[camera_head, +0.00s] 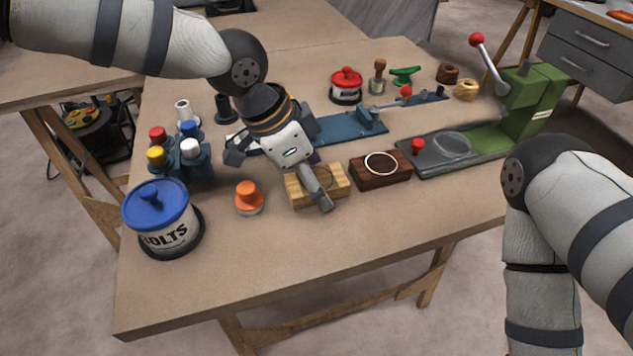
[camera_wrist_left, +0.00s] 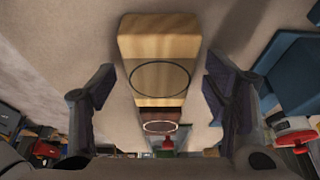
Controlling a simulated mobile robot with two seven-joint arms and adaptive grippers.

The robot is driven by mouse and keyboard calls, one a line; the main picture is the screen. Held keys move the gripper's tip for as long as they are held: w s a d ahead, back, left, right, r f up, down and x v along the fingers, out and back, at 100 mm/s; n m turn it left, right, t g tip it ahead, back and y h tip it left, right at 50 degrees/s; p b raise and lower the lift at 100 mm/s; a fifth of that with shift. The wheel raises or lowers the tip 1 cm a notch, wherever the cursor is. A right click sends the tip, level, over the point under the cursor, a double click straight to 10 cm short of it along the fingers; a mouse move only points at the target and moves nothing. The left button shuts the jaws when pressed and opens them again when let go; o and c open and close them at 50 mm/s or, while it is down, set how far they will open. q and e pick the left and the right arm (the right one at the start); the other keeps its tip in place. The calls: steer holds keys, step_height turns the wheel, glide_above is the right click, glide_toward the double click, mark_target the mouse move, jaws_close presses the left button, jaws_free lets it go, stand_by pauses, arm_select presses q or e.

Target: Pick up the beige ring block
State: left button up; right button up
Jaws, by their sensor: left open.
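The beige ring block (camera_head: 333,190), a light wooden block with a thin dark ring on top, lies on the table near its middle. My left gripper (camera_head: 280,181) is open above it, one finger in front of the block and hiding part of it. In the left wrist view the block (camera_wrist_left: 158,48) shows ahead, its nearer part between the two spread fingers (camera_wrist_left: 160,85), with no contact visible. My right arm is at the right edge of the head view; its gripper is out of view.
A dark brown block with a white ring (camera_head: 380,172) lies just right of the beige block. An orange knob piece (camera_head: 249,198) stands to its left, with a blue-lidded bolts tin (camera_head: 160,220) farther left. A green lever press (camera_head: 520,110) stands right. The table front is clear.

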arm_select(q)
steer(key=c, duration=1.3)
